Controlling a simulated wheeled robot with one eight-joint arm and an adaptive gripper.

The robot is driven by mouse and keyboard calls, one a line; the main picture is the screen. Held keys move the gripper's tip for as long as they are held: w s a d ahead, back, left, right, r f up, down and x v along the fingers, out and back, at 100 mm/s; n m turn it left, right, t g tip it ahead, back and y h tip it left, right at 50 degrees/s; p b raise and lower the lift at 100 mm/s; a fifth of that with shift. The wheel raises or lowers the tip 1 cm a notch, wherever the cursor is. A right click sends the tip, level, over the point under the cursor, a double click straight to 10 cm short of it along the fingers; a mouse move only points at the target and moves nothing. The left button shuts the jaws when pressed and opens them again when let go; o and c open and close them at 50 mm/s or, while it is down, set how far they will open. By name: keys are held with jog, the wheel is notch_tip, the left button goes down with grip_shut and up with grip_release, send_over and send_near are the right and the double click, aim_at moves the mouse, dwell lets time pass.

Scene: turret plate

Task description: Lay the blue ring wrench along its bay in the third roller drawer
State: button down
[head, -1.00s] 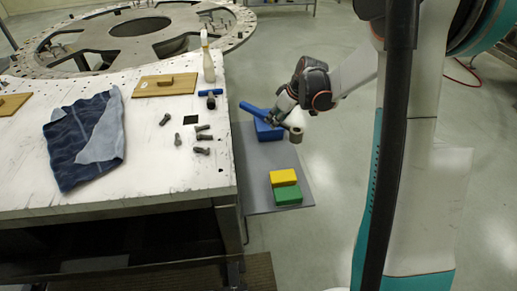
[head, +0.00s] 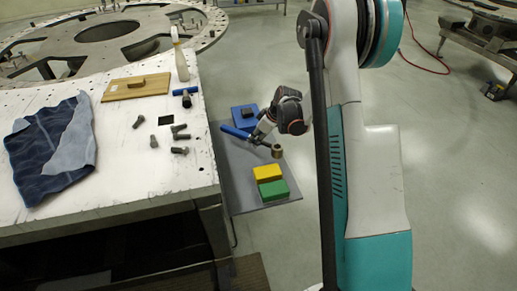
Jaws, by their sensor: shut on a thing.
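The blue ring wrench has a blue handle (head: 236,132) that shows to the left of my gripper. My gripper (head: 257,138) is shut on the wrench near its middle, over the grey panel beside the worktable. A brass-grey ring-shaped piece (head: 277,151) shows to the right of the jaws and looks like the wrench's other end. The wrench slants down to the right in the picture. Whether it touches the panel I cannot tell. The fingertips are small and partly hidden.
The grey panel (head: 233,178) holds a yellow block (head: 267,173), a green block (head: 273,191) and a blue box (head: 240,115) with a dark piece on it. The white worktable (head: 110,185) carries a cloth (head: 50,150), several bolts (head: 180,133), a wooden board (head: 135,88) and a spray bottle (head: 180,60).

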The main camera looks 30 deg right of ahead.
jog(key=shift+f+b, duration=0.65)
jog(key=shift+f, duration=1.6)
jog(key=shift+f, duration=0.1)
jog(key=shift+f, duration=0.1)
jog(key=c, duration=1.4)
grip_release()
jog(key=shift+o, duration=0.2)
